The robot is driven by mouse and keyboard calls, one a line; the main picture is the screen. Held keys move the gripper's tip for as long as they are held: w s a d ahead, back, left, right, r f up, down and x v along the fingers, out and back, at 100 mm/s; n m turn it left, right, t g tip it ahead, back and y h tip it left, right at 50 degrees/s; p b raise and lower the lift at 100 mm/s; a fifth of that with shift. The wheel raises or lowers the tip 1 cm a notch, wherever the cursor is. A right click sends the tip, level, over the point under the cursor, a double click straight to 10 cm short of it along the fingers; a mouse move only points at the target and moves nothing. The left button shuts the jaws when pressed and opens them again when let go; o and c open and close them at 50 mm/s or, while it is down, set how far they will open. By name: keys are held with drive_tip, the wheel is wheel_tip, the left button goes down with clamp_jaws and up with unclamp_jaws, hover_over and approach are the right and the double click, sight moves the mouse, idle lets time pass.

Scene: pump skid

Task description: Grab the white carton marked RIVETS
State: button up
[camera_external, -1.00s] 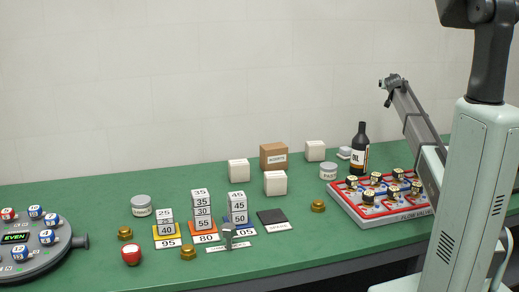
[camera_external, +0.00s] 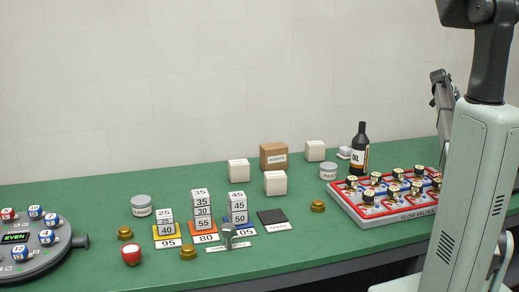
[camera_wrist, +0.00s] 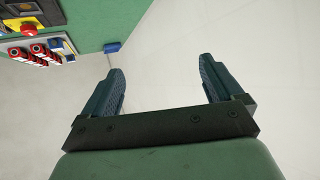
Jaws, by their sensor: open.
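Three white cartons stand on the green table in the external view: one at the left (camera_external: 238,170), one in front (camera_external: 275,183) and one at the back right (camera_external: 315,150). No lettering shows on the sides of them that I see, so I cannot tell which is marked RIVETS. My gripper (camera_wrist: 160,72) is open in the wrist view, with nothing between its fingers and pale wall or floor behind. In the external view my gripper (camera_external: 439,78) is high at the right, well away from the cartons. No carton shows in the wrist view.
A brown labelled box (camera_external: 273,156) stands among the cartons. A dark OIL bottle (camera_external: 360,150), a grey tin (camera_external: 328,171) and the flow valve panel (camera_external: 385,200) lie to their right. Stacked number blocks (camera_external: 202,212) stand at front left.

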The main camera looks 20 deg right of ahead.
drive_tip(key=w+a+f+m+g+y, duration=0.1)
drive_tip(key=w+a+f+y, duration=0.1)
drive_tip(key=w+a, duration=0.3)
drive_tip(key=w+a+f+m+y, duration=0.1)
drive_tip(key=w+a+f, duration=0.1)
drive_tip(key=a, duration=0.5)
drive_tip(key=m+g+y, duration=0.5)
drive_tip(key=g+y, duration=0.1)
drive_tip(key=y, duration=0.1)
hover_over(315, 143)
wheel_tip(315, 143, down, 7)
wheel_tip(315, 143, down, 8)
drive_tip(key=shift+s+a, duration=0.1)
drive_tip(key=shift+a, duration=0.05)
drive_tip(key=shift+w+d+f, duration=0.1)
drive_tip(key=shift+d+f, duration=0.05)
drive_tip(key=shift+f, duration=1.2)
drive_tip(key=shift+w+d+f, duration=0.1)
drive_tip(key=shift+d+f, duration=0.05)
drive_tip(key=shift+f, duration=1.2)
drive_tip(key=c, duration=1.2)
drive_tip(key=shift+c, duration=0.2)
